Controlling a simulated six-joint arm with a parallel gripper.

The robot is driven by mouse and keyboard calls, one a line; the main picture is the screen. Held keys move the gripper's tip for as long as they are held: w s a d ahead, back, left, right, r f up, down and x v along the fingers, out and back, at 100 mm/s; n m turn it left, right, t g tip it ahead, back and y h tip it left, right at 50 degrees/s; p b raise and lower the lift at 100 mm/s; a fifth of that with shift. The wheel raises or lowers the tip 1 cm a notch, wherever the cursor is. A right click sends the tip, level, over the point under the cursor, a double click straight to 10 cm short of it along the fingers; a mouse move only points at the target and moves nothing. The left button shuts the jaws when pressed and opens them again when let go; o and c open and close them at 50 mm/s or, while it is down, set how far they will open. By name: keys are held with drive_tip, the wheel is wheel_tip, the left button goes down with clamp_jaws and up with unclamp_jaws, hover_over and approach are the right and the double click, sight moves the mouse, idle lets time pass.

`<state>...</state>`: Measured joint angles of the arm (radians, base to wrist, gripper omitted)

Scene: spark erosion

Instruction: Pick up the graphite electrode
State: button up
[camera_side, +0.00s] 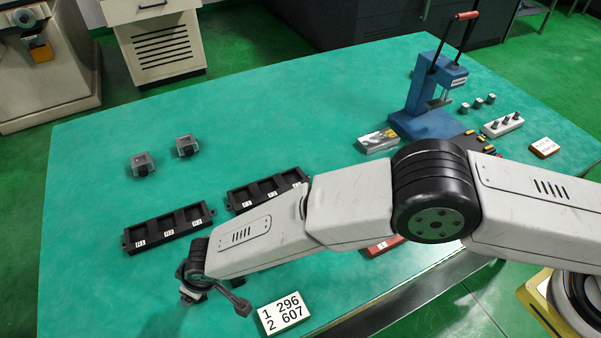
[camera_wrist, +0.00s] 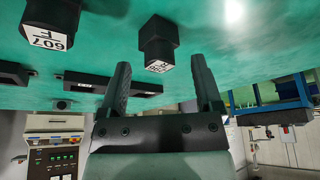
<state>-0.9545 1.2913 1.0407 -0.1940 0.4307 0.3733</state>
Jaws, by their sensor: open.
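Two dark blocks with white labels, which look like graphite electrodes, show in the wrist view, where the table appears at the top. One block (camera_wrist: 157,30) is near the middle and its label is too small to read surely. The other block (camera_wrist: 50,22) is at upper left and its label reads 607. In the side view two small grey, dark-centred blocks (camera_side: 143,164) (camera_side: 187,146) stand on the table's left part. My gripper (camera_wrist: 161,62) is open and empty, its fingers apart below the middle block in the picture.
A dark tray with labelled pockets (camera_side: 168,231) lies between my gripper and the blocks, a second tray (camera_side: 243,198) to its right. A card (camera_side: 284,312) reads 1 296, 2 607. A blue press (camera_side: 425,122) stands at back right. The table's back left (camera_side: 280,110) is clear.

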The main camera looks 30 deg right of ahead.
drive_tip(key=shift+w+a+f, duration=0.15)
drive_tip(key=shift+w+f, duration=0.05)
drive_tip(key=shift+f, duration=0.4)
clamp_jaws()
